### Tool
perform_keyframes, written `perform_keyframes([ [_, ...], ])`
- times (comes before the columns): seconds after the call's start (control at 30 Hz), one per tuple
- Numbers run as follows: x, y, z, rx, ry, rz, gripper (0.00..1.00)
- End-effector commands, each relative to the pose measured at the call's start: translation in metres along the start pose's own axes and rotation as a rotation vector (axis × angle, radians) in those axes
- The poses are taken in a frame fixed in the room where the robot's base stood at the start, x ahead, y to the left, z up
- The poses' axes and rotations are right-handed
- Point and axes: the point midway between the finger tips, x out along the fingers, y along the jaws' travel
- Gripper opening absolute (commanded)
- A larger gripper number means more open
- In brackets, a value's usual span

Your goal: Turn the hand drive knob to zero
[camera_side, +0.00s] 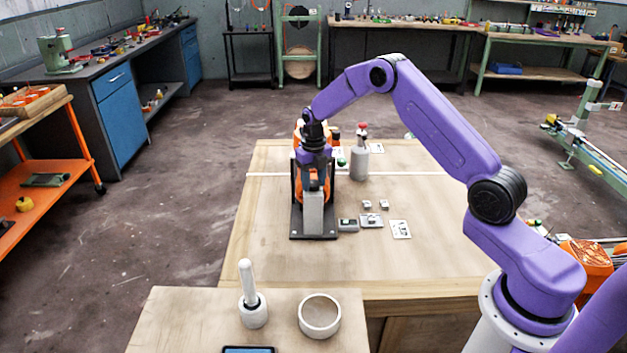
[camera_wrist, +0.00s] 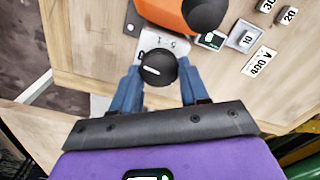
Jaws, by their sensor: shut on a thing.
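The hand drive knob (camera_wrist: 158,69) is black and round with a short white line on top, in the middle of the wrist view. It stands by a white plate (camera_wrist: 168,46) with small figures, partly hidden. The white line lies nearly crosswise in the picture. My gripper (camera_wrist: 158,76) has its two blue fingers on either side of the knob and is shut on it. In the side view my gripper (camera_side: 313,168) points down at the orange and black machine (camera_side: 297,190) on the wooden table. The knob is not distinguishable there.
Small grey blocks (camera_side: 367,204) and a printed "400 V" card (camera_side: 400,229) lie right of the machine. A grey bottle-like part with a red top (camera_side: 359,160) stands behind. A nearer table holds a white ring (camera_side: 319,315) and an upright rod (camera_side: 247,285). The table's right half is clear.

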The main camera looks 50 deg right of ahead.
Motion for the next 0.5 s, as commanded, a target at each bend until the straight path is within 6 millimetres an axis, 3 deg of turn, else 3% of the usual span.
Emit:
perform_keyframes([
  [0.5,-0.0012,-0.0001,0.0007,-0.037,-0.002,0.0,0.14],
])
